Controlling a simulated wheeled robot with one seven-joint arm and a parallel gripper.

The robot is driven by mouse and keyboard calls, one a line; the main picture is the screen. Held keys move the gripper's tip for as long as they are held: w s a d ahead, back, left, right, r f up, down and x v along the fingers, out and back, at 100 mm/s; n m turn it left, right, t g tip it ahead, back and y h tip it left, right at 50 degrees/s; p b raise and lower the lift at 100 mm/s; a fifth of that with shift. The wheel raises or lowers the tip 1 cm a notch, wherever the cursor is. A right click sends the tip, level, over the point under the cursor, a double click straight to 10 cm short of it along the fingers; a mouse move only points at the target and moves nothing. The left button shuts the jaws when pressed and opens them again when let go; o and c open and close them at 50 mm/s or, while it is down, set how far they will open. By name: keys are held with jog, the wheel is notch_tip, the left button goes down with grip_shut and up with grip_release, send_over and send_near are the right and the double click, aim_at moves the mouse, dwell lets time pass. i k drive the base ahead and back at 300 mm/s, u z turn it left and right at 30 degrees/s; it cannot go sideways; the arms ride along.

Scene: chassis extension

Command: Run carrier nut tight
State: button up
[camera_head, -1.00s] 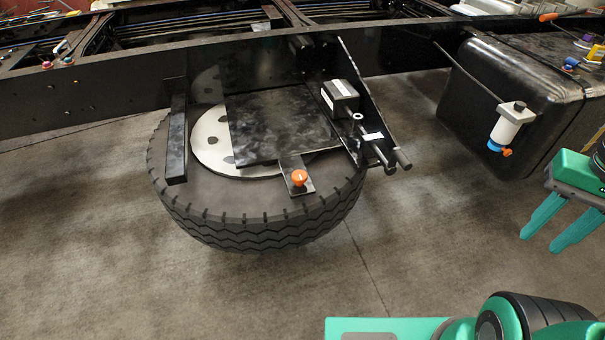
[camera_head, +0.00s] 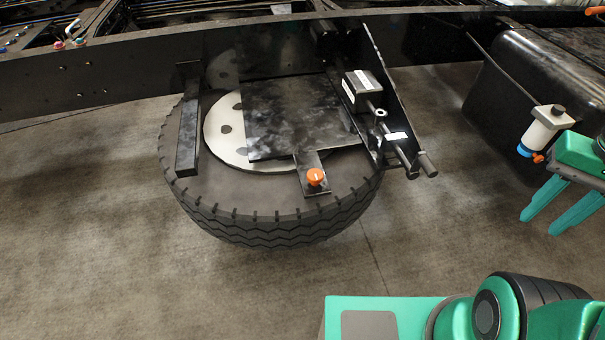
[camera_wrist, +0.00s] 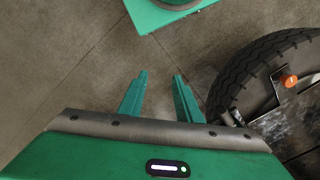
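The spare wheel carrier (camera_head: 290,115) holds a large black tyre (camera_head: 280,229) under the chassis rail. An orange knob (camera_head: 315,177), perhaps the carrier nut, sits on a small dark bracket at the carrier's front edge. The knob also shows at the right of the wrist view (camera_wrist: 290,81). Whether it is tight cannot be told. My gripper (camera_head: 558,212) is at the right of the head view, well apart from the tyre and knob. Its two green fingers (camera_wrist: 158,84) are spread with nothing between them.
A black tank (camera_head: 500,95) stands right of the wheel, with a white and blue filter (camera_head: 543,132) hanging near my gripper. The black chassis rail (camera_head: 110,80) runs across the back. Bare concrete floor (camera_head: 90,240) lies open in front.

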aim_at(315, 176)
jog(key=u, duration=0.25)
jog(key=k, duration=1)
jog(key=u, duration=0.25)
jog(key=i, duration=1)
